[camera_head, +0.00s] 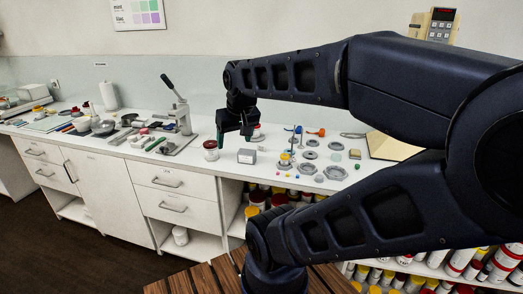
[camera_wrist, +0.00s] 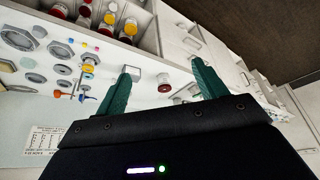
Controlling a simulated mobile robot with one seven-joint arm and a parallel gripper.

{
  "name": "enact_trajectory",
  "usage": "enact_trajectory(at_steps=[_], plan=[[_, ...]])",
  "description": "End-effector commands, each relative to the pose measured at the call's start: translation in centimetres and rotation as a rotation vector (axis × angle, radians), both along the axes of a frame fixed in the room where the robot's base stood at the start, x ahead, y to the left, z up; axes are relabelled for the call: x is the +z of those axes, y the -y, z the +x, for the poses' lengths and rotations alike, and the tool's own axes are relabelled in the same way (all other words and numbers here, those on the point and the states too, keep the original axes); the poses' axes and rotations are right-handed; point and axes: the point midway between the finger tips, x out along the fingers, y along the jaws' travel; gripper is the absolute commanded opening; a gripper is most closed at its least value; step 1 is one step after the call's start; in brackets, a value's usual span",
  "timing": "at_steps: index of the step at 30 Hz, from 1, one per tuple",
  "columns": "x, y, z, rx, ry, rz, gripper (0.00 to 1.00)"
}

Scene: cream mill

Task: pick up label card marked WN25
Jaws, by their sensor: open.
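I cannot make out any card with a readable WN25 mark in either view. My gripper (camera_head: 235,132) is in the air above the counter in the head view. In the wrist view my gripper (camera_wrist: 161,70) has its two green fingers spread wide with nothing between them. A small grey block with a pale top (camera_head: 247,156) sits on the counter below and slightly right of the gripper. It also shows in the wrist view (camera_wrist: 133,73) beside the left fingertip; any lettering is too small to read.
A red-lidded jar (camera_head: 211,150) stands left of the block. A lever press (camera_head: 178,110) is further left. Several metal rings, dishes and small coloured pieces lie to the right, near an upright rod stand (camera_head: 293,145). Shelves below hold several jars. My arm covers the right side.

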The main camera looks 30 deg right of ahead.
Motion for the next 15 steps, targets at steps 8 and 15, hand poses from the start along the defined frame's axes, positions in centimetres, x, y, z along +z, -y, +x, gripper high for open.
enact_trajectory(at_steps=[8,15], plan=[[0.2,0.9,2.1,0.076,-0.016,-0.089,0.71],[0.0,3.6,7.7,0.317,-0.087,-0.31,0.71]])
